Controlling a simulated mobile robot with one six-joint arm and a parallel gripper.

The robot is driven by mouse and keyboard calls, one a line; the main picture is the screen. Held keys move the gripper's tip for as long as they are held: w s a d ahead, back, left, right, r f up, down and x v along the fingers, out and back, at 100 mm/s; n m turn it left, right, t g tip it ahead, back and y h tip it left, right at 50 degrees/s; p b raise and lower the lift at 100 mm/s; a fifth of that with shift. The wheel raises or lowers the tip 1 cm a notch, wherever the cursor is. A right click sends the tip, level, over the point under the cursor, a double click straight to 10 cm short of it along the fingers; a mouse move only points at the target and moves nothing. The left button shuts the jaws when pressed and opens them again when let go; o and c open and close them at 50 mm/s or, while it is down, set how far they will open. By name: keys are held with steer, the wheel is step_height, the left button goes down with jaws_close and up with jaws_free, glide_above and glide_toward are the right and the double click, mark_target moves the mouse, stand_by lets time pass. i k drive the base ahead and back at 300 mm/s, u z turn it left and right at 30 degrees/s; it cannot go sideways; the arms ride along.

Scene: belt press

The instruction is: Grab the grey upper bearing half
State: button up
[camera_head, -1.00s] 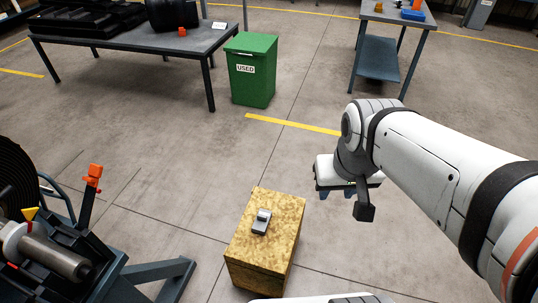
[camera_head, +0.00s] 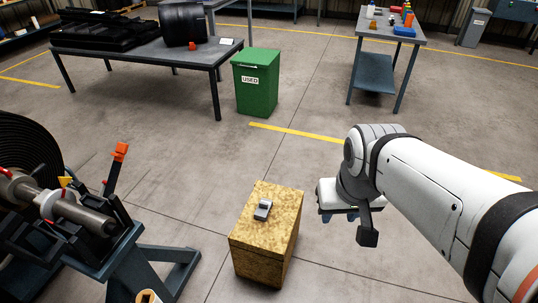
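A small grey block-like part, which looks like the grey upper bearing half (camera_head: 263,210), lies on top of a yellow-brown wooden box (camera_head: 264,256). My gripper (camera_head: 340,217) is to the right of the box and apart from it. Nothing is visibly held.
A machine with a shaft (camera_head: 78,214) on a blue-grey stand is at the left. A green bin (camera_head: 255,84) marked USED stands behind. A dark table (camera_head: 137,50) is at back left and a blue-grey workbench (camera_head: 375,72) at back right. The floor around the box is mostly clear.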

mark_target(261, 213)
steer(key=u, duration=0.15)
steer(key=i, duration=0.95)
steer(key=z, duration=0.1)
